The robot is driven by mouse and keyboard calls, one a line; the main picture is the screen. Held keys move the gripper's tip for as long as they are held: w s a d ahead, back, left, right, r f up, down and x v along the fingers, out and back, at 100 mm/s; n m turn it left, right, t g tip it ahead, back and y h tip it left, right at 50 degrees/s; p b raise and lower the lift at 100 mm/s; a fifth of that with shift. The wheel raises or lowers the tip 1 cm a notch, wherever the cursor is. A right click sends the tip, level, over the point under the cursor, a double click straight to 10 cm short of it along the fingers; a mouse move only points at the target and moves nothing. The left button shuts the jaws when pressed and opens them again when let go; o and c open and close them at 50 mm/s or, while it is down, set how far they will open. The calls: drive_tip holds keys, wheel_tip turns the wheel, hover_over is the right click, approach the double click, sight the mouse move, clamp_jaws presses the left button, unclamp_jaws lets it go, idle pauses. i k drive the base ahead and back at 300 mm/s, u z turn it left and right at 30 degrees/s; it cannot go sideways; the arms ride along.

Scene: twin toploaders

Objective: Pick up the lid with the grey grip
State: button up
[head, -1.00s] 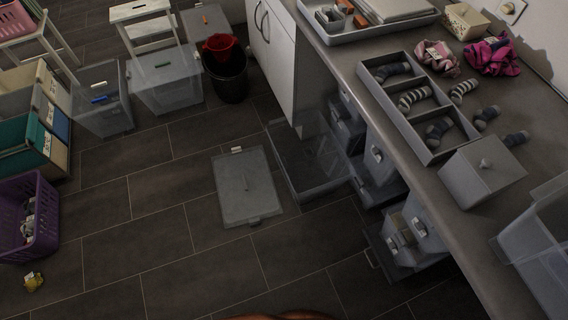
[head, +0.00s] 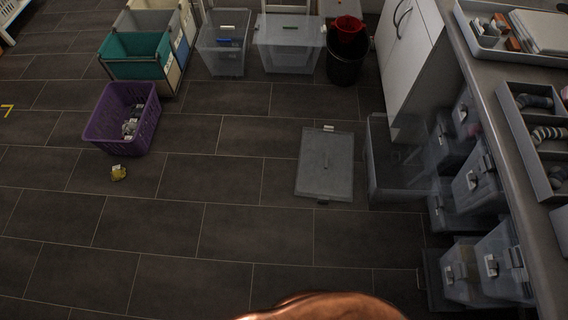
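A flat, see-through grey lid (head: 325,170) lies on the dark tiled floor, right of the middle in the head view. Nothing lies on the lid. My gripper is not in view.
Several clear boxes (head: 483,270) stand under the counter (head: 500,100) at the right. A white cabinet (head: 408,50), a black bin (head: 345,68) and clear tubs (head: 288,45) stand behind. A purple basket (head: 122,120) and yellow item (head: 118,173) are left. Floor between is clear.

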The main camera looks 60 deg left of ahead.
sight(325, 166)
drive_tip(key=u, duration=1.85)
